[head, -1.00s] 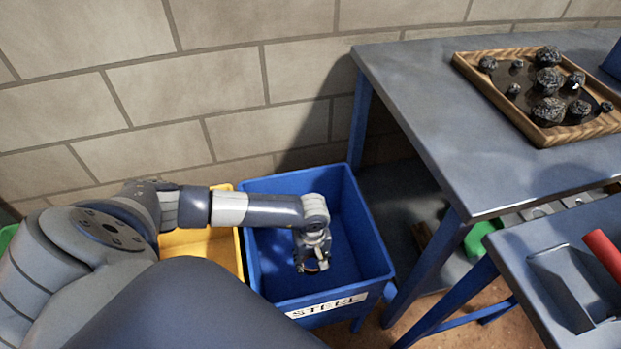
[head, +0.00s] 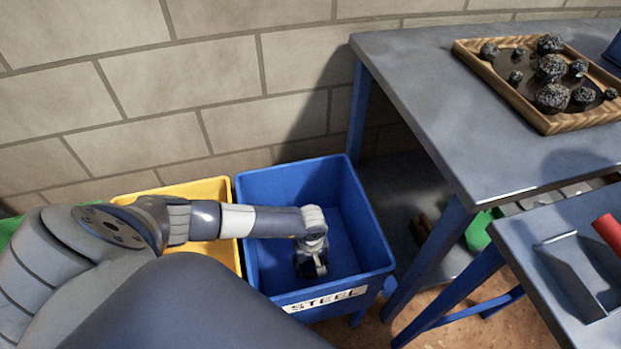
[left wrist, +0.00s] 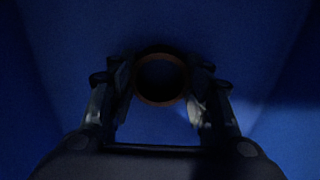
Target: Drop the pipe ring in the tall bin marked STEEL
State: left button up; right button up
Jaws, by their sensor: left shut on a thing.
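The blue bin (head: 366,235) carries a white label reading STEEL on its front. My left gripper (head: 311,268) reaches down inside this bin, away from its walls. In the left wrist view the gripper (left wrist: 160,88) is shut on the pipe ring (left wrist: 160,102), a dark round ring with a brownish rim, held between both fingertips. Blue bin surfaces surround it in that view. The ring is hardly discernible in the head view. My right gripper is not in view.
A yellow bin (head: 205,189) stands left of the blue bin. A grey table (head: 440,110) with a wooden tray (head: 545,122) of dark rocks stands to the right. A lower grey bench (head: 530,225) holds a red cylindrical thing (head: 608,232). A block wall is behind.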

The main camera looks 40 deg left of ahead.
pick_arm(q)
jog(key=o, duration=1.2)
jog(key=shift+r+p, duration=0.45)
jog(key=shift+r, duration=0.05)
notch_tip(320, 180, up, 11)
jog(key=p, duration=0.2)
jog(key=shift+p, duration=0.35)
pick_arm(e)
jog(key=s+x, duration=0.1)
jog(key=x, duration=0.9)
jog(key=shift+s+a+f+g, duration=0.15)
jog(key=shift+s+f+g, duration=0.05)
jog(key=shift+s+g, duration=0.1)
pick_arm(q)
jog(key=shift+r, duration=0.1)
